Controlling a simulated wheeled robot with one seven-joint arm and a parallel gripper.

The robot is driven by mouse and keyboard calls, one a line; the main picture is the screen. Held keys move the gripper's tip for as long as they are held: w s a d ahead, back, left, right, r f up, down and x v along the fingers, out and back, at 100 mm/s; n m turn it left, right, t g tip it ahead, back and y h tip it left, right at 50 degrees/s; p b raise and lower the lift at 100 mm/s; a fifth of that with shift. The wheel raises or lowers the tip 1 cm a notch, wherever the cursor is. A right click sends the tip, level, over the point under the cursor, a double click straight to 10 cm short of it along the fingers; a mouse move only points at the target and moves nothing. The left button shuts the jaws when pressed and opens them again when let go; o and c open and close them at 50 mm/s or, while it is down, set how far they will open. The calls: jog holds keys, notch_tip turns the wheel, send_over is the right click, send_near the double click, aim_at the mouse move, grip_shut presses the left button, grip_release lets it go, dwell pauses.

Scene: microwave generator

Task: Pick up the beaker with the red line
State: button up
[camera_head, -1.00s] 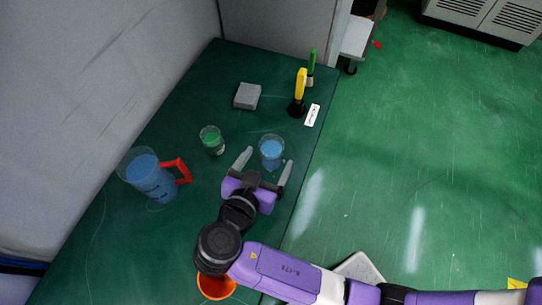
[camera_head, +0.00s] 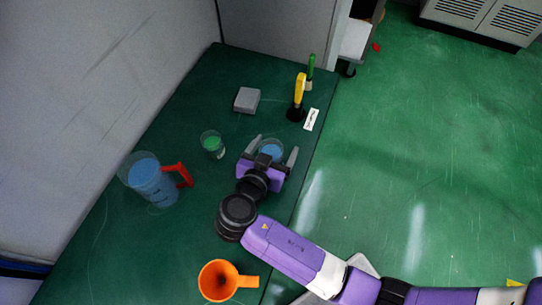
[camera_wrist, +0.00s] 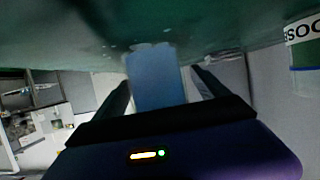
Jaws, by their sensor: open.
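A clear beaker with blue liquid (camera_head: 270,149) stands on the dark green table. In the wrist view the blue beaker (camera_wrist: 156,78) sits between the two fingers. My gripper (camera_head: 275,146) is open, with one finger on each side of this beaker; I cannot tell whether they touch it. A smaller beaker with green liquid (camera_head: 212,145) stands to its left. A large jug with blue liquid (camera_head: 150,180) and a red handle stands further left. No red line is distinguishable on either beaker.
A grey block (camera_head: 247,100) lies further back. A yellow-handled tool (camera_head: 299,90) and a green-handled one (camera_head: 310,70) stand near the right edge, beside a white label (camera_head: 311,120). An orange cup (camera_head: 217,281) stands in front. A labelled container (camera_wrist: 303,45) shows at the wrist view's right.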

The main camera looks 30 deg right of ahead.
jog(key=c, duration=1.6)
jog(key=shift+c, duration=0.2)
jog(key=shift+r, duration=0.3)
